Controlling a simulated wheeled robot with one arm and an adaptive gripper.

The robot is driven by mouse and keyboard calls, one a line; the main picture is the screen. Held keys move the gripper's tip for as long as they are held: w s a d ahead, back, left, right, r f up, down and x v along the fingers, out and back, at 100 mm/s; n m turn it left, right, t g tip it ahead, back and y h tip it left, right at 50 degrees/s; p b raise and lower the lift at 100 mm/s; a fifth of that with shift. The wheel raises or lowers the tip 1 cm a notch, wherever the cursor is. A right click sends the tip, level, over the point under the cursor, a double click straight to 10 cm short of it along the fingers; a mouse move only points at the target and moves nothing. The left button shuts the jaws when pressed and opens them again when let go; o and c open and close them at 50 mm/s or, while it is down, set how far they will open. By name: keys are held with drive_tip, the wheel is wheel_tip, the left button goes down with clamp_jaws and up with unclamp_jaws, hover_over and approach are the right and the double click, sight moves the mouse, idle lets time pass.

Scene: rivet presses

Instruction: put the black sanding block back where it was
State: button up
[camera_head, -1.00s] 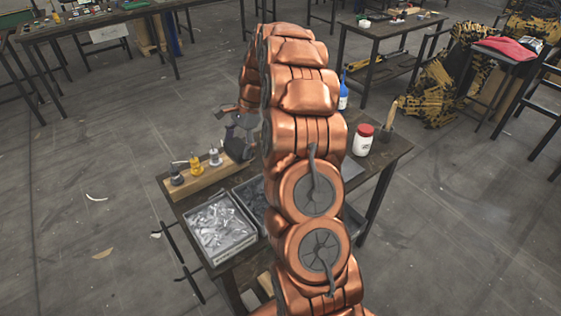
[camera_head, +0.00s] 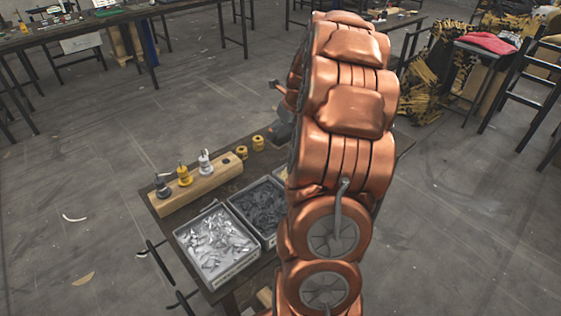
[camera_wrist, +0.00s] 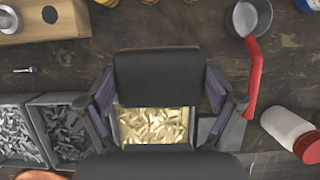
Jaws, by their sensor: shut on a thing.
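The black sanding block (camera_wrist: 157,78) is in my gripper (camera_wrist: 160,92) in the wrist view, with a finger on its left side and one on its right. It is held above the workbench (camera_wrist: 200,60), and a bin of brass-coloured pieces (camera_wrist: 153,126) shows just below it in the picture. In the head view my copper arm covers most of my gripper. A dark shape (camera_head: 285,128) beside the arm may be the block, but I cannot tell.
A wooden holder (camera_head: 200,188) stands at the bench's left, with two yellow rings (camera_head: 258,143) nearby. Trays of silver pieces (camera_head: 217,243) and dark pieces (camera_head: 262,207) are in front. A red-handled metal cup (camera_wrist: 252,70) and a red-capped white bottle (camera_wrist: 288,128) are at right in the wrist view.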

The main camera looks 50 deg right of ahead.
wheel_tip(320, 180, down, 10)
drive_tip(key=shift+r+p, duration=0.1)
drive_tip(key=shift+p, duration=0.85)
drive_tip(key=o, duration=1.2)
drive_tip(key=shift+o, duration=0.2)
